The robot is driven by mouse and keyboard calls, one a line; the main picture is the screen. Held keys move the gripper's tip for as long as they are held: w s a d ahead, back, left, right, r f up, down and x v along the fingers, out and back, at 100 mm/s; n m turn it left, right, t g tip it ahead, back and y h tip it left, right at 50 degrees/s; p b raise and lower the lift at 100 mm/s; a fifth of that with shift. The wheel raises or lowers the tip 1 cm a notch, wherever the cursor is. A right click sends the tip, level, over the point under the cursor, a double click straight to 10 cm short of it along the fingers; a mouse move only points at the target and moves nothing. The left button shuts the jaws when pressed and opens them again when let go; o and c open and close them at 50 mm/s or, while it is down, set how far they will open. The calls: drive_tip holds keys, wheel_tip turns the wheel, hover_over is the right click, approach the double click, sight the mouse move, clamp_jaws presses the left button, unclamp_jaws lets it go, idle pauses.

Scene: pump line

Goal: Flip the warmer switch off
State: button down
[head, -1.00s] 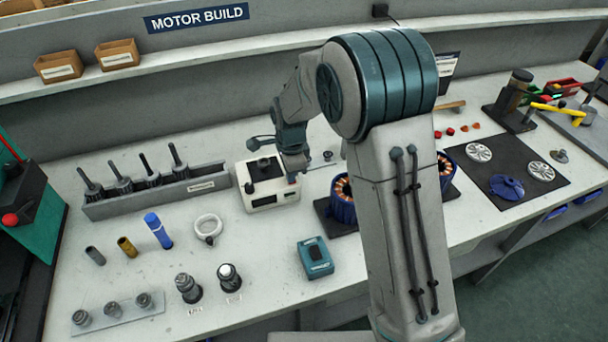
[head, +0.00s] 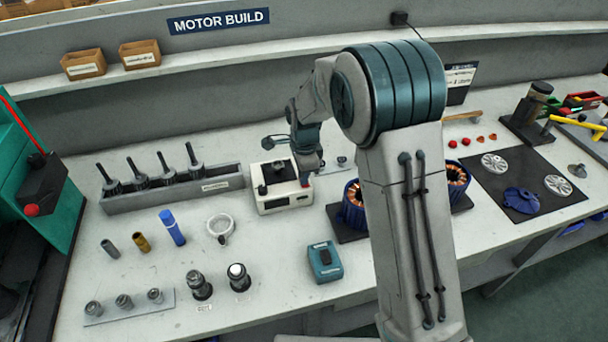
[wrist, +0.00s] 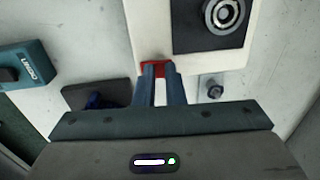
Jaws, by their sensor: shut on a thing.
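The warmer (head: 283,201) is a cream box with a black plate on top, left of my arm in the head view. In the wrist view its cream casing (wrist: 145,30) fills the top middle. A red switch (wrist: 155,68) sits at the casing's near edge. My gripper (wrist: 163,68) is at this switch, its two fingers close together with red showing between and around the tips. In the head view my gripper (head: 307,181) is at the warmer's right front corner. The fingers hide part of the switch, and I cannot tell its position.
A dark round part (wrist: 225,13) sits on the warmer's black plate. A teal box (head: 325,262) stands in front on the bench. A tool rack (head: 175,192) is to the left. A copper-wound stator (head: 353,208) is close on the right, partly behind my arm.

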wheel_tip(320, 180, up, 14)
drive_tip(key=s+p, duration=0.1)
drive_tip(key=shift+d, duration=0.2)
drive_tip(key=shift+s, duration=0.1)
idle(0.4)
drive_tip(key=s+d+r+n+t, duration=0.1)
drive_tip(key=s+d+r+n, duration=0.1)
drive_tip(key=s+d+n, duration=0.3)
drive_tip(key=s+d+r+n, duration=0.2)
drive_tip(key=s+d+r, duration=0.1)
drive_tip(key=s+d, duration=0.4)
drive_tip(key=s+d+f+n, duration=0.1)
drive_tip(key=s+d+n, duration=0.1)
drive_tip(key=s, duration=0.4)
drive_tip(key=s+d+f+n+t, duration=0.1)
drive_tip(key=s+d+n, duration=0.2)
drive_tip(key=s+n, duration=0.2)
drive_tip(key=shift+s+d+f+n, duration=0.25)
drive_tip(key=shift+s+n, duration=0.05)
drive_tip(key=shift+s, duration=0.85)
drive_tip(key=shift+a, duration=0.1)
